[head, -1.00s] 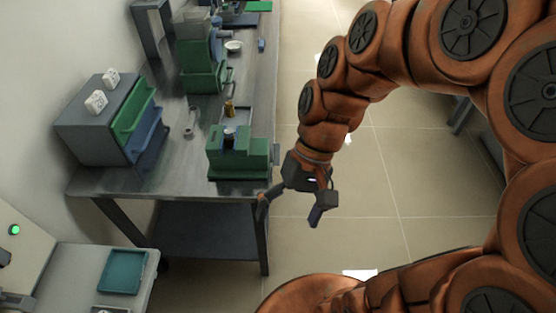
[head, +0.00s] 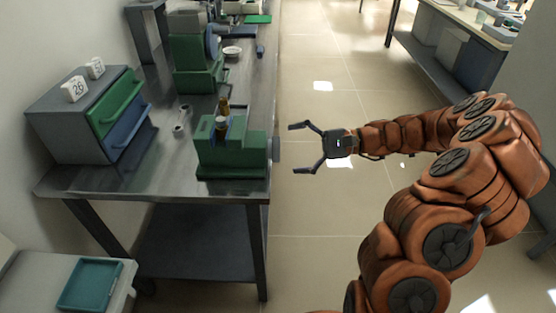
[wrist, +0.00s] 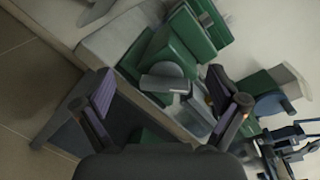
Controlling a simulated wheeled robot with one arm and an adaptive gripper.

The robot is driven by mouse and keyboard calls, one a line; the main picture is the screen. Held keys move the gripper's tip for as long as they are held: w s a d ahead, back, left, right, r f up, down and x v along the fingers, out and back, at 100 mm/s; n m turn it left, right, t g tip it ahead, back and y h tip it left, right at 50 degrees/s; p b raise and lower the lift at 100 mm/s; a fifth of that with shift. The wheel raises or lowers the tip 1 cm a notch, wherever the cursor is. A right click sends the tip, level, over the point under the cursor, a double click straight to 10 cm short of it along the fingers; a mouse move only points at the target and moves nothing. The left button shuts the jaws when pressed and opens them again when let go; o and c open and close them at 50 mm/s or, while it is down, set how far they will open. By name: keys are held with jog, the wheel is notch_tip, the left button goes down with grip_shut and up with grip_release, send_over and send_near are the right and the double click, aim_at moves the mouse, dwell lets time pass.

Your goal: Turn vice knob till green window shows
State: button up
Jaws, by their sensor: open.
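The green vice (head: 232,150) stands at the front right corner of the metal bench. Its grey round knob (head: 276,149) sticks out of its right side, past the bench edge. My gripper (head: 299,147) is open and empty, just to the right of the knob and pointing left at it. A gap remains between the fingertips and the knob. In the wrist view, a grey cylinder that looks like the knob (wrist: 166,83) lies between the two open fingers, farther out against green shapes. I cannot make out any window or its colour.
A cabinet with green and blue drawers (head: 92,108) stands at the bench's left. A green machine (head: 197,55) stands farther back. A wrench (head: 181,120) lies between them. A teal tray (head: 90,284) sits front left. The floor right of the bench is open.

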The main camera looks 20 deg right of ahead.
aim_at(278, 149)
jog(key=w+d+f+m+t, duration=0.2)
jog(key=d+f, duration=0.1)
jog(key=d, duration=0.1)
jog(key=shift+y, duration=0.3)
jog(key=shift+b+x, duration=0.35)
jog(key=shift+x, duration=3.45)
jog(key=shift+w, duration=0.1)
jog(key=c, duration=1.1)
jog(key=shift+r, duration=0.15)
jog(key=shift+c, duration=0.2)
